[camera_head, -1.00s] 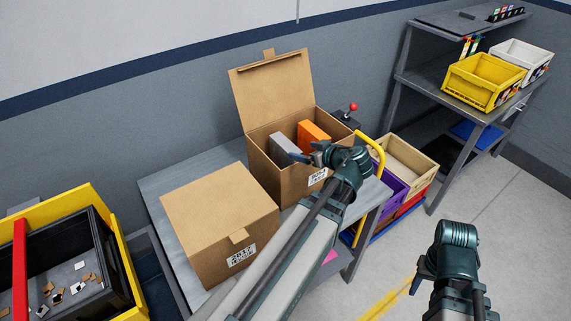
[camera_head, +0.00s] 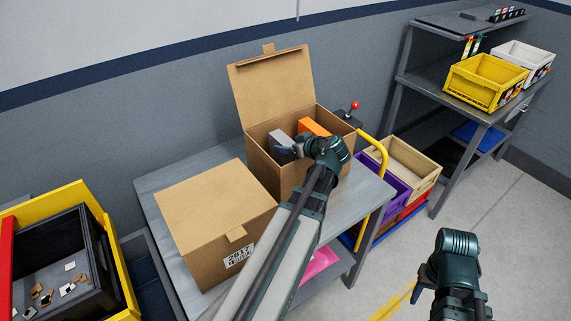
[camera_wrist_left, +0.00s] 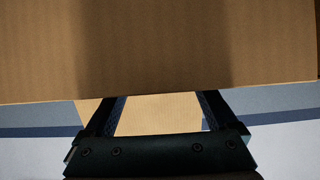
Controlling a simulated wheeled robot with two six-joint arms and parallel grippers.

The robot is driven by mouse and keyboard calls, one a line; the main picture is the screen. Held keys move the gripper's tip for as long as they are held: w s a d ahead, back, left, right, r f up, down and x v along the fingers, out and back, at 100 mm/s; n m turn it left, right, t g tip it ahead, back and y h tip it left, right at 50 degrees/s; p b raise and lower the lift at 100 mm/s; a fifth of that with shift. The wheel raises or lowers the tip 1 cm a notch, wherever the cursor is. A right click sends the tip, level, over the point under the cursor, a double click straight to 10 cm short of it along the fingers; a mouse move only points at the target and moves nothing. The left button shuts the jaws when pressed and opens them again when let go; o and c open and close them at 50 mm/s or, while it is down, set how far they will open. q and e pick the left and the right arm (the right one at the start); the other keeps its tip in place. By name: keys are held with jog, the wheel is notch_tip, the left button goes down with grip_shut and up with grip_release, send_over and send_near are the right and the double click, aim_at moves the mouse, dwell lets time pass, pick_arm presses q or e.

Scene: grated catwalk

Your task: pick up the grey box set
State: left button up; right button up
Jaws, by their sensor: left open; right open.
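The grey box set (camera_head: 281,139) stands inside an open cardboard box (camera_head: 262,168), beside an orange box (camera_head: 313,127). My left gripper (camera_head: 288,151) is over the near part of the open box, close to the grey box set and hiding part of it. It is open and empty. In the left wrist view, the open fingers (camera_wrist_left: 162,98) point toward brown cardboard, and the grey box set does not show there. My right gripper (camera_head: 418,290) is open and apart from the boxes, low at the right over the floor.
A closed cardboard box (camera_head: 215,215) stands left of the open one on the grey table (camera_head: 160,182). The open box's raised lid (camera_head: 272,88) stands behind. A yellow rail (camera_head: 376,150) and stacked crates (camera_head: 405,165) are at the right. A black bin (camera_head: 60,255) is at the left.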

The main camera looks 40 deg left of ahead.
aim_at(288, 143)
pick_arm(q)
jog(key=x, duration=0.2)
jog(key=b+x, duration=0.1)
jog(key=x, duration=0.1)
jog(key=shift+w+f, duration=0.1)
jog(key=shift+w, duration=0.15)
jog(key=shift+d, duration=0.1)
jog(key=shift+c, duration=0.2)
grip_shut()
